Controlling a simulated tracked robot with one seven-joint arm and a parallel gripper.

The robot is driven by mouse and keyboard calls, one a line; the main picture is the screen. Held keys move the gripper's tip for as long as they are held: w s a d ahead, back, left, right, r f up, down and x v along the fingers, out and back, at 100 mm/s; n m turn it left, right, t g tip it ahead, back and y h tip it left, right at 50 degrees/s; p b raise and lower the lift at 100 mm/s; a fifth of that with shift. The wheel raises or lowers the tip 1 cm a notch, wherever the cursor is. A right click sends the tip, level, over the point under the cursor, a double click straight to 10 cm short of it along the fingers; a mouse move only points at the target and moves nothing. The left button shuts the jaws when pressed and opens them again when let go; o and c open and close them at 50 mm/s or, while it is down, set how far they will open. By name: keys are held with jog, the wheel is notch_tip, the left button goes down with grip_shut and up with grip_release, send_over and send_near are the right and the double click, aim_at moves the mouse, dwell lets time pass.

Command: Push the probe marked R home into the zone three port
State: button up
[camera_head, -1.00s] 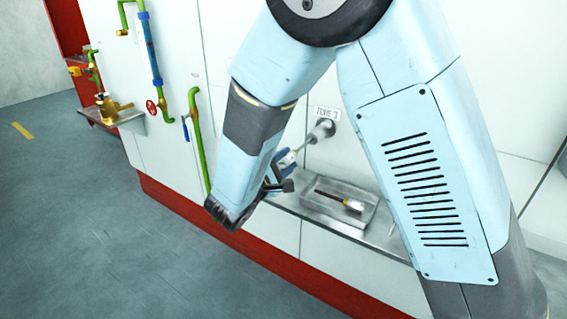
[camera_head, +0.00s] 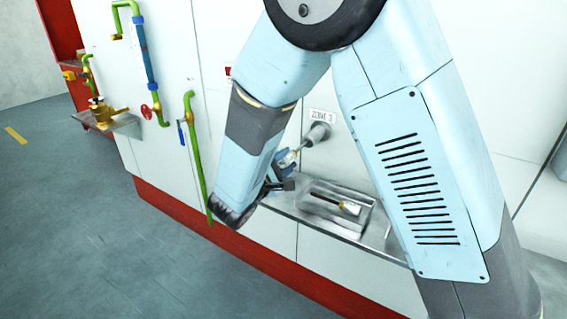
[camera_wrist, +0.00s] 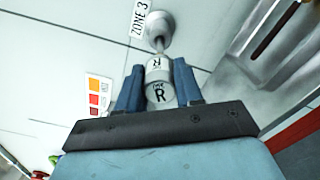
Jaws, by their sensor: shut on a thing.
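My gripper (camera_wrist: 158,92) is shut on the probe marked R (camera_wrist: 158,70), with one blue finger on each side of its pale handle. In the wrist view the probe's thin shaft reaches up to the zone three port (camera_wrist: 159,28), a round grey fitting beside a ZONE 3 label (camera_wrist: 139,18). The shaft's far end appears to be in the port's mouth; how deep I cannot tell. In the head view the port (camera_head: 317,133) sits on the white wall, and my gripper (camera_head: 287,165) is just below left of it, partly hidden by my arm.
A metal shelf with a tray (camera_head: 365,217) lies below the port, and a second probe (camera_head: 347,207) with a pale handle rests in it. Green pipes and a red valve wheel (camera_head: 146,112) stand to the left. The floor at left is clear.

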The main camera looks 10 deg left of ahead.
aim_at(298, 150)
jog(key=shift+x, duration=3.65)
jog(key=o, duration=1.1)
jog(key=shift+c, duration=0.2)
jog(key=v, duration=1.4)
jog(key=shift+w, duration=0.1)
